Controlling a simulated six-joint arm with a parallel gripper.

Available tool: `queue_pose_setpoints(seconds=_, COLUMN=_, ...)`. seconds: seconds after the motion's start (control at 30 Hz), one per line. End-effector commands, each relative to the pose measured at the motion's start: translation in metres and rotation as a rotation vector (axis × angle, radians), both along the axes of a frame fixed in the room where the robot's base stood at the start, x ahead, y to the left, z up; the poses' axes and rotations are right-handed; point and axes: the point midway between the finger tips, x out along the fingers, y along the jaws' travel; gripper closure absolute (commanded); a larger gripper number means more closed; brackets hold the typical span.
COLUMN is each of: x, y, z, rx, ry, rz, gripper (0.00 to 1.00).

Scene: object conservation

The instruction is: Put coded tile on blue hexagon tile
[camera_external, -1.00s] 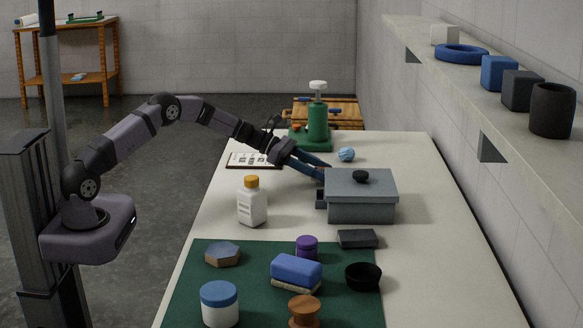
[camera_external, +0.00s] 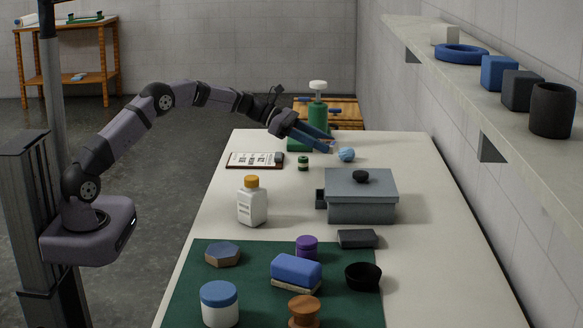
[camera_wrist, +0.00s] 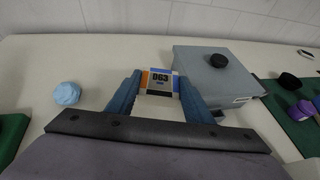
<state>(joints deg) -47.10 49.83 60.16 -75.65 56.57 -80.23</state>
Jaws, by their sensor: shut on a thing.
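My gripper (camera_external: 326,143) is raised above the table's far part, beyond the grey box. In the wrist view, its two blue fingers (camera_wrist: 160,76) are shut on the coded tile (camera_wrist: 160,84), a small plate marked "063" with orange, blue and black areas. In the external view the tile is too small at the fingertips to make out clearly. The blue hexagon tile (camera_external: 223,253), blue on top with a tan edge, lies on the left of the green mat, well apart from my gripper. It does not show in the wrist view.
The grey lidded box (camera_external: 360,200) stands mid-table. A white bottle (camera_external: 252,205) with an orange cap stands left of it. A blue sponge-like block (camera_external: 297,269) and several containers are on the green mat (camera_external: 260,309). A light-blue crumpled ball (camera_external: 346,155) is near my gripper.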

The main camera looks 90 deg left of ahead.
Motion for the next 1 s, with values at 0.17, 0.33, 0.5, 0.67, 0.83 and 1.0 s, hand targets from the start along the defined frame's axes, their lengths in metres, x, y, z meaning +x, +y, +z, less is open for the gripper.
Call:
queue_pose_setpoints(seconds=0.17, x=0.017, y=-0.031, z=0.037, rx=0.004, ry=-0.004, rz=-0.051, gripper=0.80)
queue_pose_setpoints(seconds=0.33, x=0.032, y=-0.066, z=0.083, rx=0.005, ry=-0.005, rz=-0.106, gripper=0.80)
queue_pose_setpoints(seconds=0.5, x=0.042, y=-0.110, z=0.123, rx=0.001, ry=-0.001, rz=-0.167, gripper=0.80)
queue_pose_setpoints(seconds=0.67, x=0.040, y=-0.162, z=0.143, rx=-0.002, ry=0.000, rz=-0.231, gripper=0.80)
queue_pose_setpoints(seconds=0.83, x=0.027, y=-0.211, z=0.143, rx=-0.004, ry=0.003, rz=-0.287, gripper=0.80)
queue_pose_setpoints(seconds=1.0, x=0.004, y=-0.257, z=0.133, rx=-0.003, ry=0.002, rz=-0.343, gripper=0.80)
